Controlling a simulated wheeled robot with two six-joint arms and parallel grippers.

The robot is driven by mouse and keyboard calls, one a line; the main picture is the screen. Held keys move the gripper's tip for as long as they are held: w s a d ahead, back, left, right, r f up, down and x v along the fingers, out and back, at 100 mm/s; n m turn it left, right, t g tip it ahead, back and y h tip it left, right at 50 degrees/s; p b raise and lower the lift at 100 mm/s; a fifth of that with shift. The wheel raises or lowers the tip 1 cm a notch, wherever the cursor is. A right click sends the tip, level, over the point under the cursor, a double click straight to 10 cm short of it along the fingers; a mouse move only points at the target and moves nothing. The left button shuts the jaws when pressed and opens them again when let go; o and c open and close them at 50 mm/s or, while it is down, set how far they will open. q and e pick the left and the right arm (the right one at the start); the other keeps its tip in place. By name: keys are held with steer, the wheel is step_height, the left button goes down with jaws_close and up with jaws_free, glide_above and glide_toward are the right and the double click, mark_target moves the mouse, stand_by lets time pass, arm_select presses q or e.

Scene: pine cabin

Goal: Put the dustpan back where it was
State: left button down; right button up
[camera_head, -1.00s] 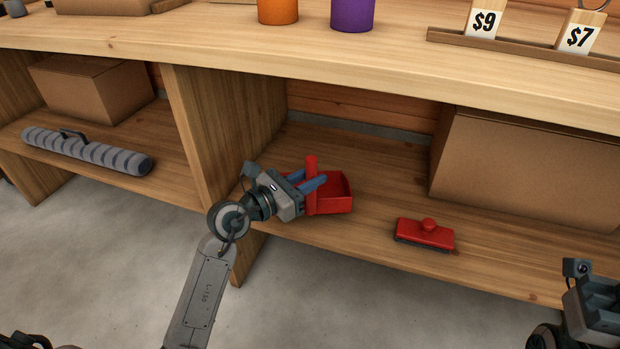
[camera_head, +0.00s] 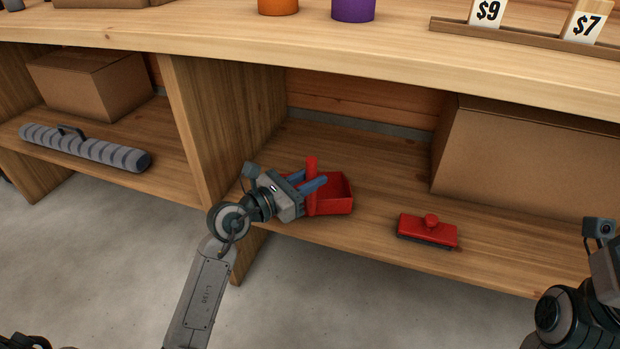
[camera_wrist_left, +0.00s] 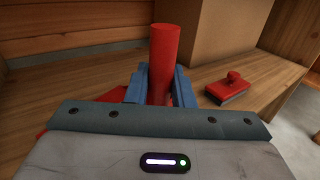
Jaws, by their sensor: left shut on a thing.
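The red dustpan (camera_head: 335,203) is on the lower wooden shelf, in the bay right of the upright divider. Its round handle stands upright. My left gripper (camera_head: 312,184) is shut on that handle; in the left wrist view the blue fingers (camera_wrist_left: 161,88) press on both sides of the red handle (camera_wrist_left: 164,55). The gripper body hides part of the pan, so I cannot tell whether its underside touches the shelf. My right gripper is only partly in view at the right edge, and its fingers are not visible.
A red brush (camera_head: 428,231) lies on the shelf right of the dustpan. A large cardboard box (camera_head: 530,165) stands behind it. The divider (camera_head: 225,130) is close left of my left gripper. The countertop (camera_head: 330,50) overhangs the shelf. Bare shelf lies between dustpan and brush.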

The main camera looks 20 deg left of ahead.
arm_select(q)
steer(key=shift+f+b, duration=0.3)
steer(key=shift+f, duration=0.25)
steer(key=c, duration=1.2)
jaws_free()
steer(key=shift+o, duration=0.2)
